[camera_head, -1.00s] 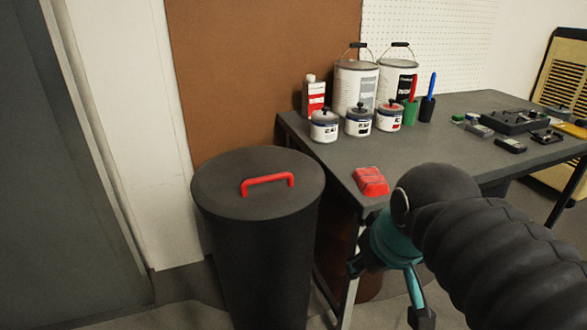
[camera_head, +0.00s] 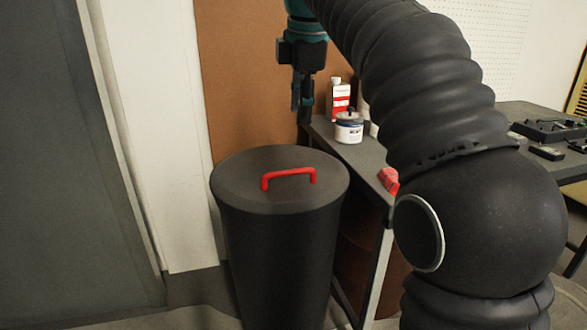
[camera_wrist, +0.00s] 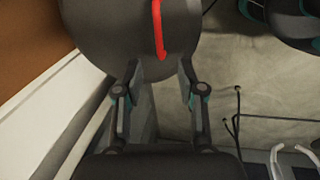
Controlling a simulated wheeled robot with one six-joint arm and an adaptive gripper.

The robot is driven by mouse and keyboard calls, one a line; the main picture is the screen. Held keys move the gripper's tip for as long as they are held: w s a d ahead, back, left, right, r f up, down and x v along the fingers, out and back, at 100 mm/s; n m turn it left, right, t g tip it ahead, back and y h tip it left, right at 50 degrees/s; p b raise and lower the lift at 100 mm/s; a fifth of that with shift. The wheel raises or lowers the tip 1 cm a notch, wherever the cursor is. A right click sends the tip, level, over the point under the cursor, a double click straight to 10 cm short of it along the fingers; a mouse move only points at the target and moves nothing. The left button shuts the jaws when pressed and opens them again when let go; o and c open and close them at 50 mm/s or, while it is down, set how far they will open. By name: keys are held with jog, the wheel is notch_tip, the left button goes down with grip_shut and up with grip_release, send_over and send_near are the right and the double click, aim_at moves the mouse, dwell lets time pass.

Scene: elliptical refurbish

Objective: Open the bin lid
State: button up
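The bin (camera_head: 278,260) is a tall black round can, and its dark lid (camera_head: 240,185) lies flat and closed on top. A red bar handle (camera_head: 288,174) stands on the lid. My gripper (camera_head: 303,108) hangs pointing down, above and behind the lid, apart from the handle. In the wrist view my gripper (camera_wrist: 160,82) has its two fingers spread with nothing between them. The lid (camera_wrist: 100,30) and the red handle (camera_wrist: 157,28) show at the top of that view, beyond the fingertips.
A workbench (camera_head: 345,152) stands right of the bin, holding a red-labelled bottle (camera_head: 340,98), a small paint can (camera_head: 349,128) and a red object (camera_head: 388,180) at its edge. My arm hides much of the bench. A brown board (camera_head: 240,80) is behind the bin.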

aim_at(294, 170)
jog(key=shift+n, duration=0.3)
jog(key=b+x, duration=0.1)
jog(key=x, duration=0.3)
jog(key=b+x, duration=0.2)
jog(key=x, duration=0.3)
jog(key=b+x, duration=0.2)
jog(key=x, duration=0.3)
jog(key=shift+a+r, duration=0.1)
jog(key=shift+a, duration=0.2)
grip_shut()
